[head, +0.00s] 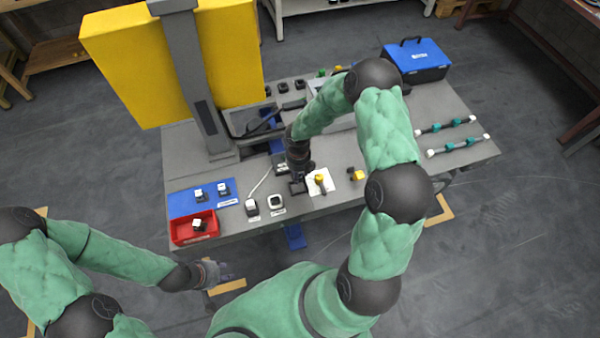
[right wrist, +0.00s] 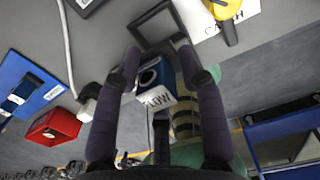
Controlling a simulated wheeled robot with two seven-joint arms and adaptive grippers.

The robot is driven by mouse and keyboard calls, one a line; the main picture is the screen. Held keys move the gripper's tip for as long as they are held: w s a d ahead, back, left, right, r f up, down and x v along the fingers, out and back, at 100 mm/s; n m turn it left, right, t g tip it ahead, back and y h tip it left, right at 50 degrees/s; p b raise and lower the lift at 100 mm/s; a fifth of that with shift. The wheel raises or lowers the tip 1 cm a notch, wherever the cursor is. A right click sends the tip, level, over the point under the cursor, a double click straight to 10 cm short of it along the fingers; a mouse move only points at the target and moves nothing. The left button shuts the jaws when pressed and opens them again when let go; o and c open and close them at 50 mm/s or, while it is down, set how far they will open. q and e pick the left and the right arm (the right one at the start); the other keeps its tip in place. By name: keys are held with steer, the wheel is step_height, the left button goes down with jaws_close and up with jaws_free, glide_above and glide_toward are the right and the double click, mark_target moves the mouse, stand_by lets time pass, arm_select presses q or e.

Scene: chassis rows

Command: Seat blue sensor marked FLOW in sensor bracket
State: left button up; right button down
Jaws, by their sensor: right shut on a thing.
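The blue sensor (right wrist: 150,76) with a white FLOW label sits between the fingers of my right gripper (right wrist: 160,58) in the right wrist view. The gripper is shut on it. A black square frame, which looks like the sensor bracket (right wrist: 136,26), lies just beyond the fingertips on the grey bench. In the head view my right gripper (head: 299,168) points down above the dark bracket (head: 298,188) and hides the sensor. I cannot tell whether sensor and bracket touch. My left gripper (head: 210,273) is in front of the bench, away from these things; its finger opening is unclear.
A white card (head: 327,187) with a yellow-topped part is just right of the bracket. Left are a white cable (head: 260,182), small labelled parts, a blue mat (head: 178,203) and a red bin (head: 181,233). A blue toolbox (head: 415,62) stands at the back right.

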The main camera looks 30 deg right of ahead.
steer(key=b, duration=0.6)
glide_above(299, 188)
steer(key=shift+w+f, duration=0.2)
steer(key=shift+f, duration=2.9)
steer(key=shift+r+p, duration=0.1)
steer(key=shift+p, duration=0.5)
steer(key=shift+f+b, duration=0.5)
steer(key=shift+f, duration=0.3)
steer(key=shift+s+f, duration=0.1)
steer(key=shift+f, duration=0.1)
